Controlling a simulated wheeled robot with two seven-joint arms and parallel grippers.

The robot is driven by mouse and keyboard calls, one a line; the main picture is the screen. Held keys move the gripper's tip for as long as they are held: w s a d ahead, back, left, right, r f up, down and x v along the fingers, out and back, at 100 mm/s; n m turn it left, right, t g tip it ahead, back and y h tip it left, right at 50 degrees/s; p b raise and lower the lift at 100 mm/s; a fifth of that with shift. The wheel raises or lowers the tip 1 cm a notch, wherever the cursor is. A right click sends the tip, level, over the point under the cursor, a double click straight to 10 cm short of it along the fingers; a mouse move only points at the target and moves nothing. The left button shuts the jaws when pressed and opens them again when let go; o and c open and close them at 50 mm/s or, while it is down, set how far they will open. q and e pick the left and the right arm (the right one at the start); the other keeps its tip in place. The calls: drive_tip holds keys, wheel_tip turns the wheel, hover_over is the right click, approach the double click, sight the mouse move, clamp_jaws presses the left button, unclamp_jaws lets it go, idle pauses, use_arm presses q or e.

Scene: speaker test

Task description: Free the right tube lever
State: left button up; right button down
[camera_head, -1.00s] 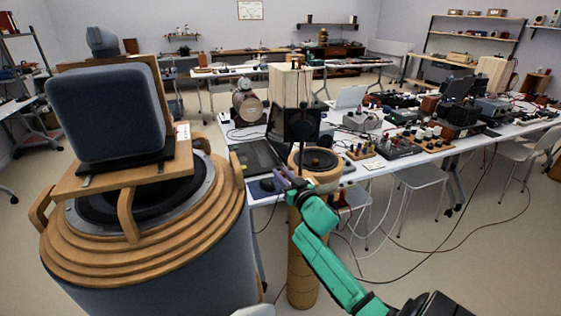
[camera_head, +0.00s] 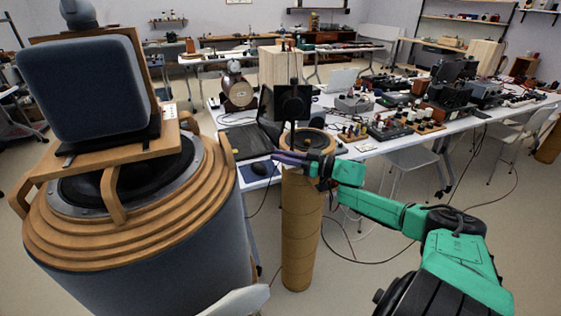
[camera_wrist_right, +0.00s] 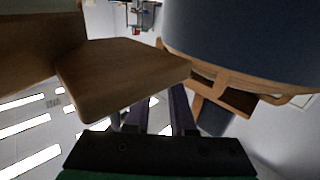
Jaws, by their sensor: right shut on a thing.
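The right tube (camera_head: 302,225) is a tall brown column with a wooden ring (camera_head: 325,151) and a dark speaker cone on top. My right gripper (camera_head: 278,157) reaches across the front of this ring from the right, with its dark purple fingers pointing left. In the right wrist view, its fingers (camera_wrist_right: 158,108) are close together, shut at a wooden lever-like piece (camera_wrist_right: 120,72) that partly hides the tips. The exact contact is hidden. My left gripper is not in view.
A grey padded box (camera_head: 88,95) stands on a wooden platform over the big tube. Cables lie on the floor at right.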

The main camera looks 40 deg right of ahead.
idle(0.4)
drive_tip(key=c, duration=0.8)
unclamp_jaws()
drive_tip(key=shift+o, duration=0.2)
drive_tip(key=shift+s, duration=0.1)
drive_tip(key=p+v, duration=0.4)
drive_tip(key=v, duration=1)
drive_tip(key=shift+d, duration=0.25)
drive_tip(key=shift+s, duration=0.1)
